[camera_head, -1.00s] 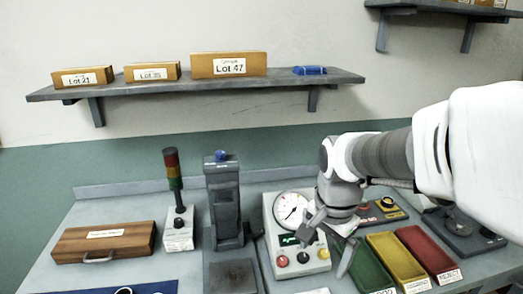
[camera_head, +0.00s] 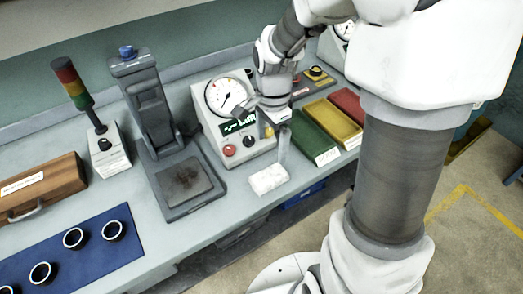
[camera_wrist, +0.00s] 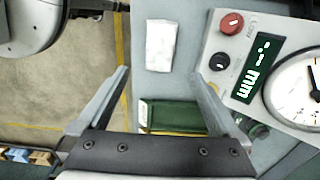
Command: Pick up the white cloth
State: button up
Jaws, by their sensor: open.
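The white cloth (camera_head: 268,179) is a small folded piece lying flat on the grey bench, in front of the gauge box and near the bench's front edge. It also shows in the wrist view (camera_wrist: 161,45), ahead of my fingertips and between their lines. My gripper (camera_head: 266,124) is above the bench, behind and above the cloth, beside the gauge box. In the wrist view my gripper (camera_wrist: 160,72) has its two fingers spread wide with nothing between them. The cloth is apart from both fingers.
The gauge box (camera_head: 231,118) with dial and knobs stands close to my gripper. Green (camera_head: 312,137), yellow (camera_head: 333,122) and red trays lie to the right. A press (camera_head: 165,140) stands left. A blue mat (camera_head: 80,250) holds several dark rings. The bench's front edge is close to the cloth.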

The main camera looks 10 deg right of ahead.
send_over(271, 174)
jog(key=f, duration=0.7)
jog(key=shift+s+a, duration=0.1)
jog(key=shift+a, duration=0.1)
jog(key=shift+d+f+b, duration=0.2)
jog(key=shift+f+b, duration=0.15)
jog(key=shift+f, duration=2.3)
jog(key=c, duration=1.2)
jog(key=shift+o, duration=0.2)
jog(key=shift+r, duration=0.15)
jog(key=shift+r, duration=0.65)
notch_tip(271, 174, up, 2)
jog(key=shift+r, duration=0.25)
jog(key=s+d+r, duration=0.2)
jog(key=d+r, duration=0.5)
jog(key=d, duration=0.4)
jog(key=shift+s+d+p, duration=0.15)
jog(key=shift+s+p, duration=0.15)
jog(key=shift+s, duration=0.05)
